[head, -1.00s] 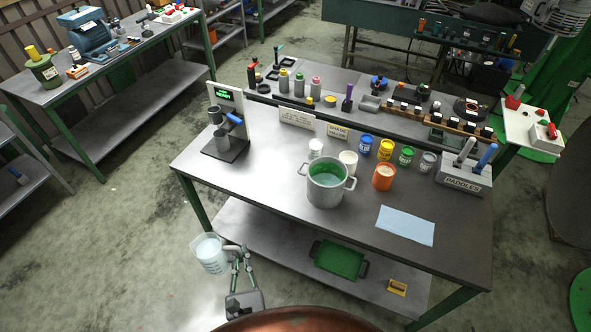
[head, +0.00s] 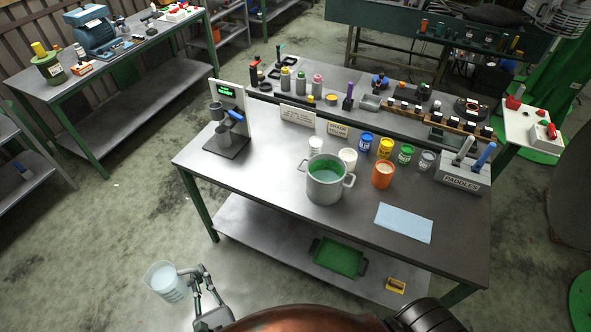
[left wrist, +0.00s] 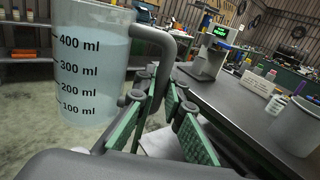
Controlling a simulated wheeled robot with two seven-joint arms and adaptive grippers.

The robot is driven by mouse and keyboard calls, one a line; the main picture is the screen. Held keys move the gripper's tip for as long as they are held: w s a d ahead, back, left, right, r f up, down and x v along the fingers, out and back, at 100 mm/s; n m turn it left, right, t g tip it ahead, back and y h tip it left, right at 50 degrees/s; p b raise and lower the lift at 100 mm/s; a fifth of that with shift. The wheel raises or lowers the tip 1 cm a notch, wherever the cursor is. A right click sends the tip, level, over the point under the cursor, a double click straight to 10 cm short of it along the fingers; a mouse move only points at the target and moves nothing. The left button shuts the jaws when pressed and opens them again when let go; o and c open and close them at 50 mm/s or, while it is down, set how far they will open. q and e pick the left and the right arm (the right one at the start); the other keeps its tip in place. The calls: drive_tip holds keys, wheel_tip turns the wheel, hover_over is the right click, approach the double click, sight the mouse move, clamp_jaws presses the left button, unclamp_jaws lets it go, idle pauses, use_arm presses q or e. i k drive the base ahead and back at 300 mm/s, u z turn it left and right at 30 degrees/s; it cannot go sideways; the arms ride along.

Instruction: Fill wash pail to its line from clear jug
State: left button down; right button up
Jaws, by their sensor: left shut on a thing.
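The clear jug (head: 166,283) holds pale water and hangs out over the floor, left of the bench front. In the left wrist view the jug (left wrist: 95,75) is nearly upright, with marks from 100 to 400 ml and water near the 400 mark. My left gripper (head: 196,277) is shut on its handle; its green-padded fingers (left wrist: 163,100) also show in the wrist view. An orange pail (head: 382,176) with pale contents stands on the bench, right of a two-handled grey pot (head: 325,188) that is green inside. No label shows which is the wash pail. My right gripper is out of view.
The metal bench (head: 270,200) has a blue cloth (head: 404,222), a paddle holder (head: 463,175), several paint cans and a mixer stand (head: 228,120). The bench's front left area is clear. A green tray (head: 338,257) lies on the lower shelf.

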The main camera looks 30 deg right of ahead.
sight(326, 172)
drive_tip(key=z, duration=0.05)
drive_tip(key=k, duration=1.2)
drive_tip(key=z, duration=1.6)
drive_tip(key=i, duration=1)
